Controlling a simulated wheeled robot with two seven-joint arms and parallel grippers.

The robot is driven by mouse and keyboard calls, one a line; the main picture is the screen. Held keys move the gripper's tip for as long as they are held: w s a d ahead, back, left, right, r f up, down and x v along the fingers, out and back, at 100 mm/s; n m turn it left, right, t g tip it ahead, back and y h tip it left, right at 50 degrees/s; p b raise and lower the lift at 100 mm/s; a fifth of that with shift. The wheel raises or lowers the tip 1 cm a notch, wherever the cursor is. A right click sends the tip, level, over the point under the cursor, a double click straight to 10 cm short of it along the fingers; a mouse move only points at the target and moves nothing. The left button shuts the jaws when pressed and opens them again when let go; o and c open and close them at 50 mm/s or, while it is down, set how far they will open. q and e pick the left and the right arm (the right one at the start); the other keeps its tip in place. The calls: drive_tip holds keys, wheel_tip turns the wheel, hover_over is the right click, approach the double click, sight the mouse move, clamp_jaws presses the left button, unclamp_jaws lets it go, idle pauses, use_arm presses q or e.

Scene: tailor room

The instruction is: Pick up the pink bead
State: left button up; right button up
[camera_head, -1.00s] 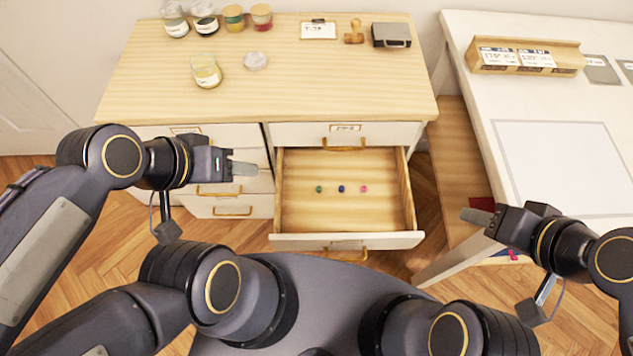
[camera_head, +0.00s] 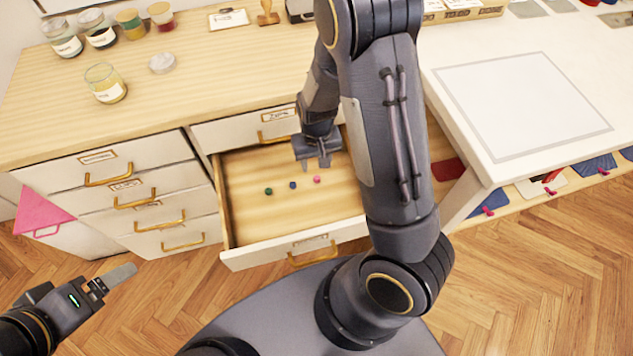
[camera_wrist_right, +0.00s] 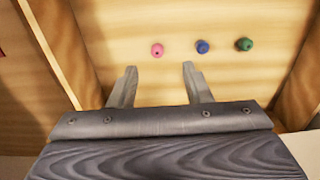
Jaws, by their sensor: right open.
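The pink bead (camera_head: 317,179) lies on the floor of the open drawer (camera_head: 240,205), at the right end of a row with a blue bead (camera_head: 293,185) and a green bead (camera_head: 268,191). My right gripper (camera_head: 318,164) is over the drawer, pointing down, open and empty. In the right wrist view the pink bead (camera_wrist_right: 157,50) shows just beyond the fingertips (camera_wrist_right: 158,72), between their lines. The blue bead (camera_wrist_right: 202,47) is beyond the other finger. My left gripper (camera_head: 120,276) is at the lower left, away from the drawer; its finger opening cannot be made out.
The drawer walls stand around the beads. The wooden cabinet top (camera_head: 200,95) above holds jars (camera_head: 105,83), a round lid (camera_head: 162,63) and a stamp (camera_head: 267,12). A white table (camera_head: 480,150) stands to the right. Closed drawers are on the left.

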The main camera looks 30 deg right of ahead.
sight(317, 177)
drive_tip(key=f, duration=0.5)
drive_tip(key=f+b, duration=0.1)
drive_tip(key=f, duration=0.2)
drive_tip(key=shift+w+d, duration=0.3)
clamp_jaws()
